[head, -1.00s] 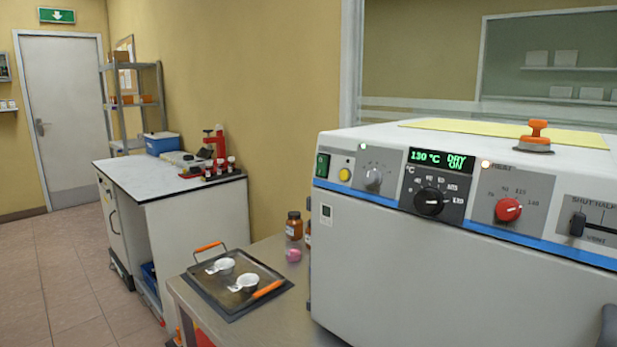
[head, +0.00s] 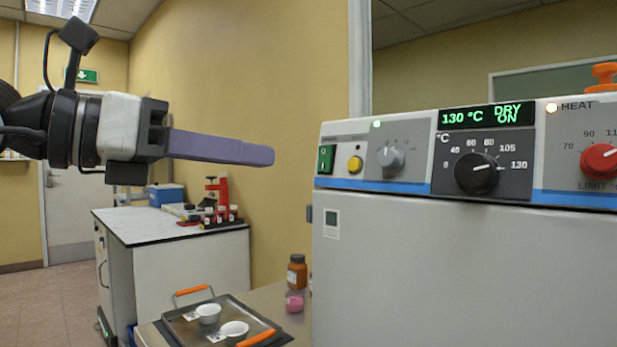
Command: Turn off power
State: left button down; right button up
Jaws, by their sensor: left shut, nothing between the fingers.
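The oven (head: 420,255) is a large white box with a blue stripe, on the right of the head view. At the left end of its panel is a green power switch (head: 326,159), with a yellow button (head: 355,164) to its right. The green display (head: 486,117) reads 130 °C DRY ON. My right gripper is out of view.
A tray (head: 177,327) with white dishes and orange handles lies on the bench below my left gripper. A brown bottle (head: 297,273) and a pink-filled jar (head: 294,302) stand beside the oven. A white-topped cabinet (head: 195,285) stands behind.

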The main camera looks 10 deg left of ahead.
pick_arm(q)
jog(key=a+r+t+y, duration=0.1)
jog(key=a+r+y, duration=0.1)
jog(key=a, duration=0.1)
jog(key=shift+s+a+r+n+t, duration=0.1)
jog(key=shift+a+n+t, duration=0.2)
jog(key=shift+n+t, duration=0.1)
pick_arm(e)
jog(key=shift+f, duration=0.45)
pick_arm(q)
send_near(321, 151)
jog(key=x, duration=0.5)
jog(key=shift+d+p, duration=0.1)
jog(key=shift+p, duration=0.25)
jog(key=shift+w+d, duration=0.25)
jog(key=shift+w, duration=0.3)
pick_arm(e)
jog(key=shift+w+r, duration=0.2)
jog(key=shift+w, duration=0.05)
